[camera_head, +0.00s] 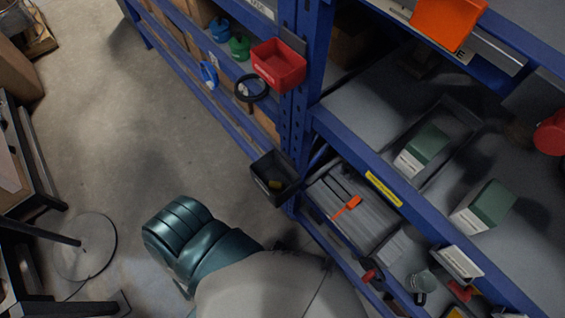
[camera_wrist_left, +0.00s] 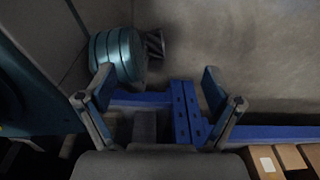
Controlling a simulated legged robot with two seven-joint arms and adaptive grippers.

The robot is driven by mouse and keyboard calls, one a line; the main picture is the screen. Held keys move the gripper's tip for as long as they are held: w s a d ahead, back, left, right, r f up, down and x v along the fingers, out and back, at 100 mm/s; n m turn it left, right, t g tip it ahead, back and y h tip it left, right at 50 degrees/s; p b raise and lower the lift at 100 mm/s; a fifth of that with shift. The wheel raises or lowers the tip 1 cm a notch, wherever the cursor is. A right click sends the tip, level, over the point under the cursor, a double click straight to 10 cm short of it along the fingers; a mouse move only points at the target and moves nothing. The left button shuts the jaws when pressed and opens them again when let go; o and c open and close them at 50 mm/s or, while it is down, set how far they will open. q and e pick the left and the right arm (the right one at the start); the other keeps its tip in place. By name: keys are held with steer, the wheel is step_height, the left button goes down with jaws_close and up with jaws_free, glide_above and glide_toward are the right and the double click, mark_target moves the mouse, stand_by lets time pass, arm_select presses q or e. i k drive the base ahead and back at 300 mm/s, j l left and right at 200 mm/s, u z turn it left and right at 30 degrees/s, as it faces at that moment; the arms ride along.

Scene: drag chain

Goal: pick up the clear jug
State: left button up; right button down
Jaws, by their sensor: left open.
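A small see-through vessel with a dark handle, which looks like the clear jug (camera_head: 422,283), stands on the lower shelf of the blue rack at the bottom right of the head view. It is small and dim there. I cannot make it out in the left wrist view. My left gripper (camera_wrist_left: 160,88) shows in the left wrist view with its two fingers spread wide and nothing between them. Blue rack beams lie beyond the fingers. The left gripper does not show in the head view, so its distance from the jug cannot be told. My right gripper is in neither view.
The blue rack (camera_head: 372,170) fills the right side. Near the jug are a grey case (camera_head: 345,215) with an orange strap and a small white box (camera_head: 460,262). A black bin (camera_head: 273,178) and red bin (camera_head: 278,64) hang on the rack. Floor at left centre is clear.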

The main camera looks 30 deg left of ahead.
mark_target(425, 282)
steer(key=l+z, duration=0.1)
steer(key=z, duration=1.45)
